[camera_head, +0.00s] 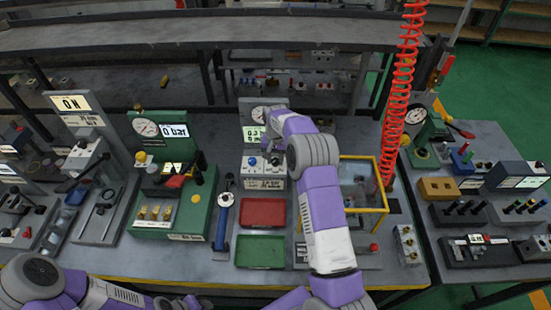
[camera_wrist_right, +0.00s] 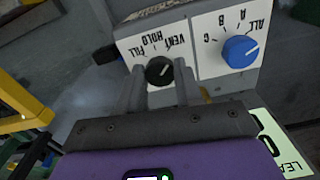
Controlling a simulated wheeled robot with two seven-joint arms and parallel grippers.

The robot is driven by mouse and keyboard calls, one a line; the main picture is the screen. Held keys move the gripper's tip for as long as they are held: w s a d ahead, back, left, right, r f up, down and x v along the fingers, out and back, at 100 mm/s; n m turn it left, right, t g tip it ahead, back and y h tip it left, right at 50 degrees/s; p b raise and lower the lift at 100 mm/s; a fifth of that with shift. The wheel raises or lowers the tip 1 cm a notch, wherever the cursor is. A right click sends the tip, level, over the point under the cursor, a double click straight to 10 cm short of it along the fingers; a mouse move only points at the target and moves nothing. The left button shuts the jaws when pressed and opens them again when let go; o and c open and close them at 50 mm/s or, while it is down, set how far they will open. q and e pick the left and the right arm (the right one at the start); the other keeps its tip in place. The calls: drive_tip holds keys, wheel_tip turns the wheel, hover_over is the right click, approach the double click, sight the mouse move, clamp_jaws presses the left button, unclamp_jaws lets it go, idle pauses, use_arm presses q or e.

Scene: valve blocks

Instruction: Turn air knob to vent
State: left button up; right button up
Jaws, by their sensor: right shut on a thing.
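The black air knob (camera_wrist_right: 158,70) sits on a white panel marked FILL, HOLD and VENT, which appears upside down in the right wrist view. My right gripper (camera_wrist_right: 159,76) has one finger on each side of the knob and is shut on it. A small pale mark shows on the knob's face; its exact setting is hard to read. In the head view the valve block (camera_head: 264,183) stands at the middle of the bench, with my right arm reaching over it from the front. My left arm shows at the lower left, but its gripper is out of view.
A blue selector knob (camera_wrist_right: 240,51) marked A, B, C and ALL sits close beside the black knob. A red tray (camera_head: 263,212) and a green tray (camera_head: 260,251) lie in front of the block. A yellow frame (camera_head: 364,159) and a red coiled hose (camera_head: 402,90) stand to the right.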

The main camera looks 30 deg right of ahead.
sight(276, 160)
idle(0.5)
drive_tip(key=o, duration=1)
drive_tip(key=shift+o, duration=0.2)
drive_tip(key=shift+r, duration=3.8)
